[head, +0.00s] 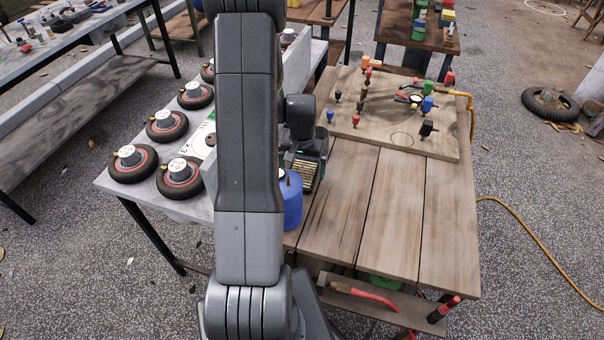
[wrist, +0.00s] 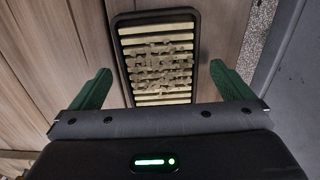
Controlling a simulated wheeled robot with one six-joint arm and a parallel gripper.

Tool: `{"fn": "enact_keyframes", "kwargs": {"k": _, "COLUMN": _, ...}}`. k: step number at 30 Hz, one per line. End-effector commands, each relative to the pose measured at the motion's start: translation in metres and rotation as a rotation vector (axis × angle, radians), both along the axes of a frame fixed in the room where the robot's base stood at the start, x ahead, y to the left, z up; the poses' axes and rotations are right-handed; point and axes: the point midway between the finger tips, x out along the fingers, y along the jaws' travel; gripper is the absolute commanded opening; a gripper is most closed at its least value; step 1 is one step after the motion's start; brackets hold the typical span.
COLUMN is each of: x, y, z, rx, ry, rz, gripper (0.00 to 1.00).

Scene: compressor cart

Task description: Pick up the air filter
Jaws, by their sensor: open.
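The air filter (wrist: 158,60) is a black-framed panel with cream pleats clogged by brown dirt. In the wrist view it lies on the wooden tabletop between my fingers. My gripper (wrist: 160,72) is open, with one green finger on each side of the filter and a visible gap to both sides. In the head view the filter (head: 304,172) shows just in front of my gripper (head: 305,150), partly covered by it. The exact height of the fingers above the table cannot be told.
A blue canister (head: 291,200) stands close beside the filter. A board with coloured fittings (head: 388,110) lies at the back of the wooden table (head: 385,210). A grey bench with several wheels (head: 130,163) stands left. The table's front right is clear.

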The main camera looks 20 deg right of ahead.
Motion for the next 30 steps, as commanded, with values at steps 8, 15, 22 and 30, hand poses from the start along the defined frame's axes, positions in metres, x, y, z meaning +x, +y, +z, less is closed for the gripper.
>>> {"fn": "enact_keyframes", "kwargs": {"k": 8, "x": 0.0001, "y": -0.0002, "z": -0.0125, "rx": -0.001, "ry": -0.001, "rz": 0.0, "gripper": 1.0}}
{"fn": "enact_keyframes", "kwargs": {"k": 15, "x": 0.0002, "y": -0.0002, "z": -0.0123, "rx": -0.001, "ry": -0.001, "rz": 0.0, "gripper": 0.78}}
{"fn": "enact_keyframes", "kwargs": {"k": 22, "x": 0.0003, "y": -0.0004, "z": -0.0119, "rx": -0.001, "ry": -0.002, "rz": 0.0, "gripper": 0.48}}
{"fn": "enact_keyframes", "kwargs": {"k": 30, "x": 0.001, "y": -0.0006, "z": -0.0045, "rx": -0.001, "ry": -0.004, "rz": 0.0, "gripper": 0.48}}
